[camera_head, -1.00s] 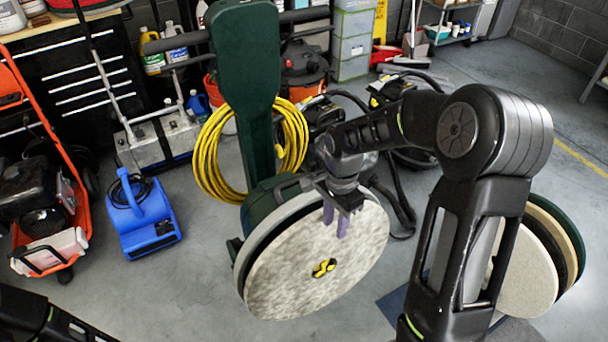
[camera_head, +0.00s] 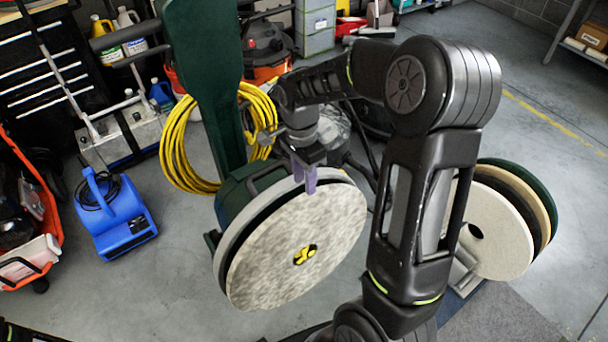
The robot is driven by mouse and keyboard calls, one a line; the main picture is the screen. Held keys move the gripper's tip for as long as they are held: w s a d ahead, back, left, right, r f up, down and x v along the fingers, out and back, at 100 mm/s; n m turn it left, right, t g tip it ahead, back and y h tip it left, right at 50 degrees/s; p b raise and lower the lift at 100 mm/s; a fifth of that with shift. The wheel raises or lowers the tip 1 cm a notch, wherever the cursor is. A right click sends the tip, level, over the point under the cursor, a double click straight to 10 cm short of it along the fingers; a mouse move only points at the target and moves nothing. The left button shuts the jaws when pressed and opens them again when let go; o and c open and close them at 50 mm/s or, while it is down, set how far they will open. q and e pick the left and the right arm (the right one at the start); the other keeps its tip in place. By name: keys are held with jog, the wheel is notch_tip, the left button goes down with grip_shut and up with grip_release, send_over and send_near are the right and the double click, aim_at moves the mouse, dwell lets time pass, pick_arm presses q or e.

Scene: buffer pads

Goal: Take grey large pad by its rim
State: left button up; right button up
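The grey large pad (camera_head: 270,255) is a mottled grey disc with a yellow-and-black centre. It faces me, tilted, on the underside of a tipped-back green floor machine (camera_head: 205,90). A dark layer and a lighter ring show behind its upper left edge. My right gripper (camera_head: 304,184) points down at the pad's top rim, with its two purple fingers close together and overlapping the rim in the picture. I cannot tell whether the rim is between the fingers or whether they touch it. My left gripper is not in view; only a dark bit of my arm shows at the bottom left.
Several round pads (camera_head: 490,235), white, black, tan and green, stand in a row at the right behind my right arm. A yellow cable coil (camera_head: 175,150) hangs on the machine. A blue blower (camera_head: 115,218) stands at the left. The floor right of the pads is clear.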

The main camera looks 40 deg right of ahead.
aim_at(306, 196)
jog(key=f, duration=0.7)
jog(key=shift+s+p, duration=0.35)
jog(key=shift+c, duration=0.4)
grip_shut()
jog(key=s, duration=0.7)
jog(key=shift+s+r+p, duration=0.2)
jog(key=shift+r+p, duration=0.2)
jog(key=shift+r, duration=0.05)
dwell(0.4)
